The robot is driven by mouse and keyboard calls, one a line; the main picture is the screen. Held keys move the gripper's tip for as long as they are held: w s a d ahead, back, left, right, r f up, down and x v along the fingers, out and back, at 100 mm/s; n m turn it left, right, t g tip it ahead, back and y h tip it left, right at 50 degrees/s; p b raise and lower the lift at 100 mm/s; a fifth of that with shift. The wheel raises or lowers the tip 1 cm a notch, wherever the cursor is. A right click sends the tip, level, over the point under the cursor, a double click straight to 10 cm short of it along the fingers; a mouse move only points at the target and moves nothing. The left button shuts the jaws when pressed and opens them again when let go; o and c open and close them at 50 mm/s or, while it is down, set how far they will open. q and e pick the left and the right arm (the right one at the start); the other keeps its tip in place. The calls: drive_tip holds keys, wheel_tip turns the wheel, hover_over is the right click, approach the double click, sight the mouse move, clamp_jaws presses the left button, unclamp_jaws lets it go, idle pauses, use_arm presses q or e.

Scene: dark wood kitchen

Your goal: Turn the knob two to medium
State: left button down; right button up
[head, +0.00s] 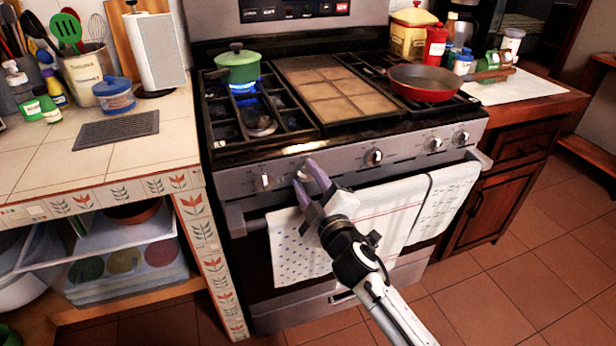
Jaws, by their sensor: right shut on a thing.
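The stove's front panel (335,165) carries a row of silver knobs. The leftmost knob (264,181) is free, and so is the knob right of my gripper (374,157). My right gripper (307,174) reaches up from the lower right to the second knob from the left (303,175). Its purple fingers are shut on that knob and largely hide it, so its setting cannot be read. A blue flame glows under the green pot (238,68) on the back left burner. My left gripper is not in view.
White towels (395,215) hang from the oven handle, close below my right gripper. A red pan (425,82) sits on the right burners. A tiled counter (165,155) adjoins the stove's left side. The floor at the right (535,235) is clear.

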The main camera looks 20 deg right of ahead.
drive_tip(key=n, duration=0.6)
drive_tip(key=shift+a+f+n+p, duration=0.1)
drive_tip(key=shift+f+n+p, duration=0.1)
drive_tip(key=shift+n+p, duration=0.1)
idle(0.4)
drive_tip(key=o, duration=1)
drive_tip(key=shift+o, duration=0.2)
drive_tip(key=shift+s, duration=0.15)
drive_tip(key=s, duration=1)
drive_tip(key=shift+d, duration=0.25)
